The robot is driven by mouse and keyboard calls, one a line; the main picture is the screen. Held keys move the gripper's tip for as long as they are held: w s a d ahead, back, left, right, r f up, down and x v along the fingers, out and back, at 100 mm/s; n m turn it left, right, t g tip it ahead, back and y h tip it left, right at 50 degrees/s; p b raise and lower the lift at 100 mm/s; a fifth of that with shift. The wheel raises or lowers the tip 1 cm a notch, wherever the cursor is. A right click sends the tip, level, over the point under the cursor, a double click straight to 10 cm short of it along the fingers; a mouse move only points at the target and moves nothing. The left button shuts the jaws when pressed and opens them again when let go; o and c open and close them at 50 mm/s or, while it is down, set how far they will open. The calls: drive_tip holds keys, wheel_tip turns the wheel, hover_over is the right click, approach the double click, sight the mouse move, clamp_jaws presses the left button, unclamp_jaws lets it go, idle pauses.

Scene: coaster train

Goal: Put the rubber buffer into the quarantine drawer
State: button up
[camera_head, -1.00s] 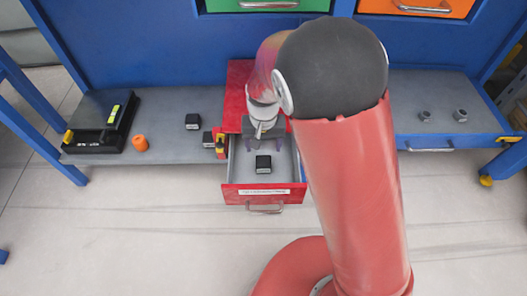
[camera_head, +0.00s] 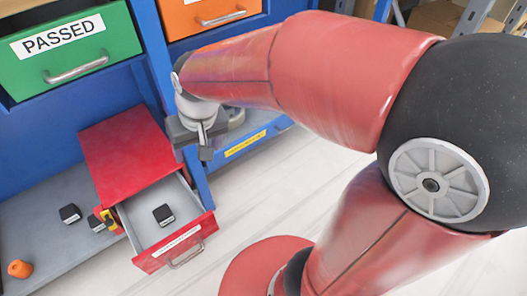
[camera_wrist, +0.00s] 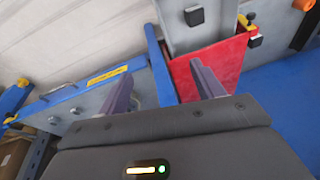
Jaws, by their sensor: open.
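The red quarantine drawer (camera_head: 205,222) is pulled open below its red housing (camera_head: 125,150); its label is too small to read. A small black block (camera_head: 163,214), which looks like the rubber buffer, lies on the drawer's grey floor. It also shows in the wrist view (camera_wrist: 194,15), beyond the fingers. My gripper (camera_head: 205,150) is above and to the right of the drawer, clear of the block. In the wrist view my gripper (camera_wrist: 163,88) has its two fingers apart with nothing between them.
Two more black blocks (camera_head: 70,214) (camera_head: 95,222) and an orange piece (camera_head: 19,269) are on the grey bench left of the drawer. A yellow-black item (camera_head: 108,218) sits beside the drawer. A green PASSED drawer (camera_head: 70,50) and an orange drawer (camera_head: 205,12) are above.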

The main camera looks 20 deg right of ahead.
drive_tip(key=s+d+r+m+t+h, duration=0.1)
drive_tip(key=s+d+r+t, duration=0.2)
drive_tip(key=s+d, duration=0.7)
wheel_tip(320, 180, up, 2)
drive_tip(key=shift+s+d+r+h, duration=0.1)
drive_tip(key=shift+s+d+h, duration=0.25)
drive_tip(key=shift+s, duration=0.45)
